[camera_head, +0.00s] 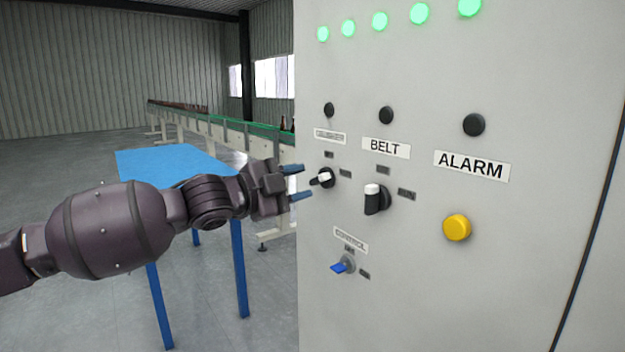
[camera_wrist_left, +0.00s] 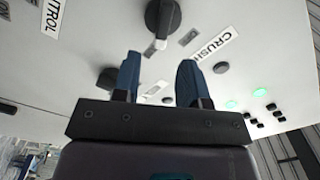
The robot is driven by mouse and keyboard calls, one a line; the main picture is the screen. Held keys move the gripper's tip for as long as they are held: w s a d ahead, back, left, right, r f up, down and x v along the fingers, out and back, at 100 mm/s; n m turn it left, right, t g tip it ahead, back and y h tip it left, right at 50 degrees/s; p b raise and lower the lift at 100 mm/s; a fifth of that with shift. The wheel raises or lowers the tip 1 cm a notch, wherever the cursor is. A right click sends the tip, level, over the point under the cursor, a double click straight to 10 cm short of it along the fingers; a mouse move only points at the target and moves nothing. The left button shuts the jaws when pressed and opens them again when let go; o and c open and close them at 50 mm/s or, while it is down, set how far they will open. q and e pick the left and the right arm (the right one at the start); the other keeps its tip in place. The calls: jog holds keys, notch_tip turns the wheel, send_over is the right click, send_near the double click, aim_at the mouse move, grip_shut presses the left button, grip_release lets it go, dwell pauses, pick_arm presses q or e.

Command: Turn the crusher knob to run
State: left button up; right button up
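The crusher knob (camera_head: 326,179) is a small black rotary knob with a white mark. It sits on the grey control panel (camera_head: 390,300) below the crusher label (camera_head: 330,136). In the left wrist view the dark knob (camera_wrist_left: 164,18) is near the CRUSH label (camera_wrist_left: 215,48), just beyond my fingertips. My left gripper (camera_head: 306,181) is open, with its two blue fingers one above the other just left of the knob. It also shows open in the left wrist view (camera_wrist_left: 160,60). I cannot tell whether a finger touches the knob. My right gripper is not in view.
The belt knob (camera_head: 374,199) is close on the right, and a blue control key switch (camera_head: 343,265) is below. A yellow alarm button (camera_head: 457,227) is farther right. Green lamps (camera_head: 380,21) line the top. A blue table (camera_head: 170,160) stands behind my left arm.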

pick_arm(q)
jog(key=v, duration=0.6)
